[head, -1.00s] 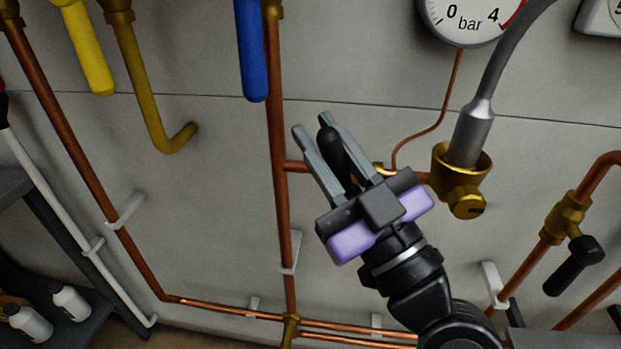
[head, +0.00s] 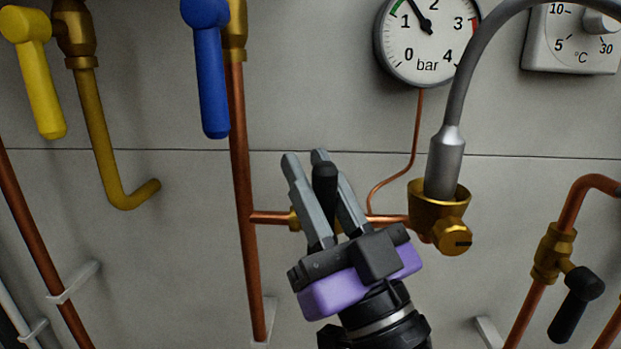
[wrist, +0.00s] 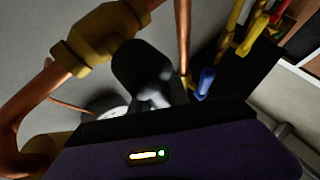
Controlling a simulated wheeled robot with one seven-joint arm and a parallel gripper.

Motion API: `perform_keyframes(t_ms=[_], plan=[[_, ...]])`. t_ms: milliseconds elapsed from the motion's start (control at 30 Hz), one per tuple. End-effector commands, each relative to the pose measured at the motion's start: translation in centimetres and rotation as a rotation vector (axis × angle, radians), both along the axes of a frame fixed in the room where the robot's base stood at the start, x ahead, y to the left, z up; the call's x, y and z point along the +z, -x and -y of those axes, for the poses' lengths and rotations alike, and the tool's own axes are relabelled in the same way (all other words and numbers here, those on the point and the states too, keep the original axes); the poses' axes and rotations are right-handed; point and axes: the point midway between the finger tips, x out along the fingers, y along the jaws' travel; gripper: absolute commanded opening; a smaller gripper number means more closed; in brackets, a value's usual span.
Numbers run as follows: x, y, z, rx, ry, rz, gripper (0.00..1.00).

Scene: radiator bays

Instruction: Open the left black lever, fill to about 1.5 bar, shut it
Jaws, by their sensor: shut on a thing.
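The left black lever (head: 325,184) is between the fingers of my gripper (head: 317,190), which is shut on it. Its top points up, across the horizontal copper branch pipe; its lower part is hidden by my gripper. In the wrist view the lever (wrist: 140,68) shows close up beside a brass valve body (wrist: 100,38). The pressure gauge (head: 428,35) is above right. Its needle points up and left, between 1 and 2, near 1.5 bar, by the green mark. The grey filling hose (head: 447,155) enters a brass fitting (head: 440,210) right of the lever.
A blue lever (head: 208,80) and a yellow lever (head: 40,85) hang at the left. Another black lever (head: 575,300) is on the right pipe. A thermostat (head: 570,40) is at the upper right. The wall between the pipes is clear.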

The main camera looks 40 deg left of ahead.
Motion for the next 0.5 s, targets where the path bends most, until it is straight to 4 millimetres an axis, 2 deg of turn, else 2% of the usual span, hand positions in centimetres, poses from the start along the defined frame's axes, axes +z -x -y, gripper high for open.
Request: perform_keyframes(t_ms=[133, 167, 267, 500], plan=[[-0.15, -0.08, 0.07, 0.001, -0.001, -0.004, 0.0], [-0.15, -0.08, 0.07, 0.001, -0.001, -0.004, 0.24], [-0.12, -0.07, 0.07, 0.0, -0.001, -0.004, 0.43], [-0.05, -0.05, 0.04, 0.0, -0.001, -0.001, 0.43]])
